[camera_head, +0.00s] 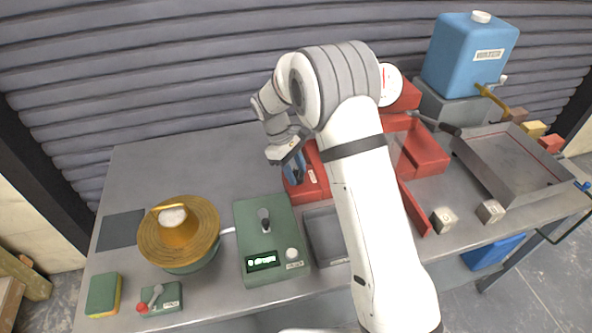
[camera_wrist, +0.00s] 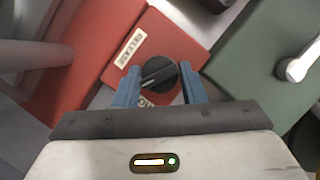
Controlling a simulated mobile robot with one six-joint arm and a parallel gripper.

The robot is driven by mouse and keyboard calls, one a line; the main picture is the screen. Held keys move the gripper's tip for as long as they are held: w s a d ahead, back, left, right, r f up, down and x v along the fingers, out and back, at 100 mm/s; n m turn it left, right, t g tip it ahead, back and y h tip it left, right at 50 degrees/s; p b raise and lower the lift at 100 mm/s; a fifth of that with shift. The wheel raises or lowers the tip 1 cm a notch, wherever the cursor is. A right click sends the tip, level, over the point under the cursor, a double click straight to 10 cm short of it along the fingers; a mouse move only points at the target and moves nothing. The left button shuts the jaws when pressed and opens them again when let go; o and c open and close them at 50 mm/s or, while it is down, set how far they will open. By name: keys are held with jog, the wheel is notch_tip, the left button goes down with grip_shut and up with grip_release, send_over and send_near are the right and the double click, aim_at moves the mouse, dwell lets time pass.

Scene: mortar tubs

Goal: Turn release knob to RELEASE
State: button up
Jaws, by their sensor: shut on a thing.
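The release knob (camera_wrist: 158,76) is a dark round knob with a light pointer line, on a red box (camera_wrist: 105,50). In the wrist view my gripper (camera_wrist: 160,74) has its two blue fingers on either side of the knob, shut on it. The "RELEASE" label (camera_wrist: 130,47) lies to the upper left of the knob. A second label below the knob is partly hidden by the fingers. The pointer line lies slantwise; I cannot tell which end marks the setting. In the head view my gripper (camera_head: 293,166) is at the red box (camera_head: 316,184), and the knob is hidden.
A green console (camera_head: 262,215) with a lever and a lit display stands left of the red box. A grey tray (camera_head: 515,190) and a blue canister (camera_head: 455,65) are at right. The table's back left is clear.

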aim_at(298, 170)
jog(key=m+y, duration=0.1)
jog(key=m, duration=0.2)
jog(key=m+g+y, duration=0.1)
jog(key=m, duration=0.2)
jog(key=shift+w+d+r+m+g, duration=0.1)
jog(key=shift+w+d+m+g, duration=0.1)
jog(key=shift+m+g, duration=0.1)
jog(key=m+y, duration=0.2)
jog(key=m, duration=0.4)
jog(key=shift+d+b, duration=0.1)
jog(key=shift+b, duration=0.25)
jog(key=shift+m+y, duration=0.3)
jog(key=shift+m, duration=0.1)
jog(key=o, duration=1)
notch_tip(298, 170, up, 10)
jog(key=shift+f+b, duration=0.1)
jog(key=shift+b, duration=0.55)
